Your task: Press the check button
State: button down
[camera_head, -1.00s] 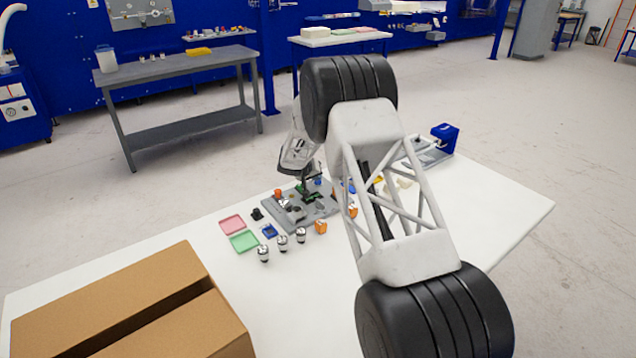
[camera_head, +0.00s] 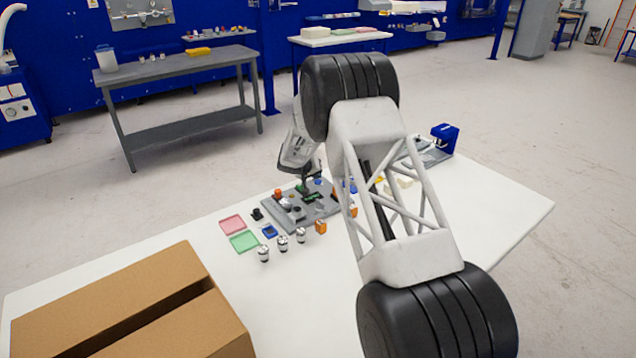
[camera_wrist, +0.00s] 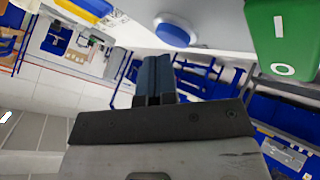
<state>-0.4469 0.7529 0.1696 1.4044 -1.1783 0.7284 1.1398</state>
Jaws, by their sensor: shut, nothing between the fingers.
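My gripper (camera_wrist: 155,72) shows in the wrist view with its two dark blue fingers shut together and nothing between them. A round blue button (camera_wrist: 175,32) on a pale base is just beyond the fingertips, above and slightly right of them; I cannot tell whether they touch. A green rocker switch (camera_wrist: 285,40) marked I and O is at the upper right. In the head view, my gripper (camera_head: 307,188) is small over the grey fixture board (camera_head: 280,212) on the white table. No label marks a check button.
On the white table (camera_head: 500,205), pink (camera_head: 232,224) and green (camera_head: 244,242) trays and several small metal cylinders (camera_head: 283,243) lie left and in front of the board. A cardboard box (camera_head: 120,300) is at the front left. A blue device (camera_head: 444,136) stands at the back right.

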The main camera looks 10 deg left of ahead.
aim_at(317, 181)
jog(key=shift+r, duration=0.35)
jog(key=shift+r, duration=2.45)
